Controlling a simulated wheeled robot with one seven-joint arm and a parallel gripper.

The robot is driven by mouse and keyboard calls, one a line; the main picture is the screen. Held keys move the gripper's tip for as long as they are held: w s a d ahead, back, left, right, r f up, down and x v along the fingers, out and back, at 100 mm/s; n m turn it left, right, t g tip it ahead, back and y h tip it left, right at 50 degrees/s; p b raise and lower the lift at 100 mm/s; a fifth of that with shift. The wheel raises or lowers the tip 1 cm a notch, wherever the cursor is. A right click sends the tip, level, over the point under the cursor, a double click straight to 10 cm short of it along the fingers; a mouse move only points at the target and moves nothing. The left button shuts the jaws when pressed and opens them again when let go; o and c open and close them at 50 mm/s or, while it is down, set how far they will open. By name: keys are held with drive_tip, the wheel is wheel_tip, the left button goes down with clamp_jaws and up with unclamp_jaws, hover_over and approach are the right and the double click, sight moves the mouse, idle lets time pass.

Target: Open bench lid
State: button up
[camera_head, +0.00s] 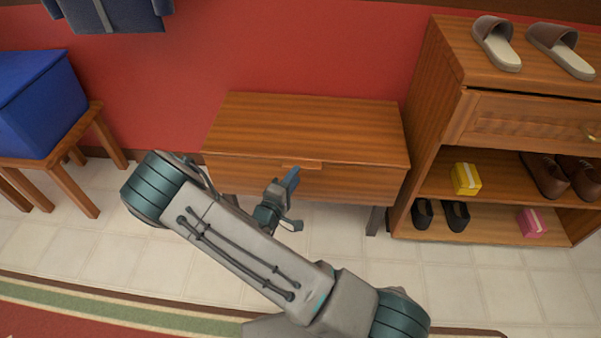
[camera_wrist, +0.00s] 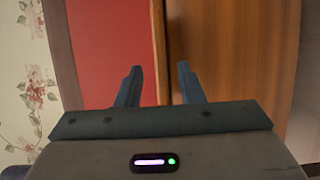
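The wooden bench (camera_head: 305,130) stands against the red wall, and its flat lid looks shut. A small lighter wooden tab (camera_head: 302,164) sticks out at the middle of the lid's front edge. My gripper (camera_head: 289,180) is in front of the bench, just below and left of the tab; contact cannot be told. In the wrist view, the fingers of my gripper (camera_wrist: 160,84) are spread apart with nothing visibly clamped between them. A wooden edge (camera_wrist: 158,50) runs between and beyond them, with a wood panel (camera_wrist: 225,60) to its right.
A shoe rack (camera_head: 440,110) with slippers, shoes and small boxes stands close on the right. A blue box (camera_head: 40,105) sits on a wooden stool (camera_head: 85,125) at left. Clothing (camera_head: 110,15) hangs above. Tiled floor (camera_head: 440,275) is clear in front.

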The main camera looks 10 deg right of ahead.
drive_tip(key=shift+b+x, duration=0.35)
drive_tip(key=shift+x, duration=1.65)
drive_tip(key=shift+d, duration=0.1)
clamp_jaws()
drive_tip(key=shift+r, duration=0.1)
